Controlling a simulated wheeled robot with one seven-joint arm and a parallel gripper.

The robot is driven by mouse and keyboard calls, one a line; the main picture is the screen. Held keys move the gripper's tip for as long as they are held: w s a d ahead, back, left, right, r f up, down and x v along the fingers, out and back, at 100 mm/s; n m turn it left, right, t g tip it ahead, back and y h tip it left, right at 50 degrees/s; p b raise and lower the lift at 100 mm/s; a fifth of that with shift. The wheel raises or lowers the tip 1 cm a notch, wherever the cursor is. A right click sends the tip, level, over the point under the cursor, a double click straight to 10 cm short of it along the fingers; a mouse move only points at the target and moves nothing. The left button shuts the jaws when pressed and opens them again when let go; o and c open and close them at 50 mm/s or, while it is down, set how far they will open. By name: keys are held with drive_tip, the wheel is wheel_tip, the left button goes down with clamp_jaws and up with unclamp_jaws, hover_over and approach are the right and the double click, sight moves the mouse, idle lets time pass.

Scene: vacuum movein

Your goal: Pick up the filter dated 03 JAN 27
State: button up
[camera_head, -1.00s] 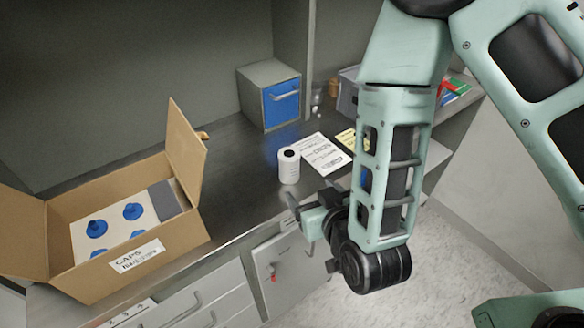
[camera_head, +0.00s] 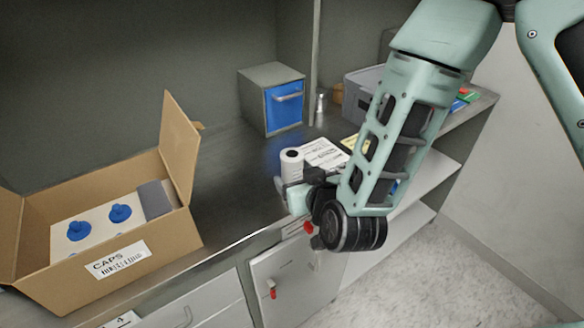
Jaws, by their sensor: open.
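A white upright cylinder (camera_head: 291,161) with a dark hole in its top stands on the grey counter near its front edge. It may be the filter, but no date is readable on it. My gripper (camera_head: 284,183) is open, low in front of the cylinder at the counter's edge. In this view it overlaps the cylinder's lower part, so I cannot tell whether they touch. The fingertips are small and partly hidden by my wrist.
An open cardboard box labelled CAPS (camera_head: 122,262) with blue-knobbed parts stands at left. A grey cabinet with a blue drawer (camera_head: 284,107) stands behind. A printed sheet (camera_head: 322,153) and a grey bin (camera_head: 362,88) lie to the right. The counter (camera_head: 235,185) between box and cylinder is clear.

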sight(292, 170)
drive_tip(key=shift+p+x, duration=0.75)
drive_tip(key=shift+x, duration=2.75)
drive_tip(key=shift+d, duration=0.15)
drive_tip(key=c, duration=1.1)
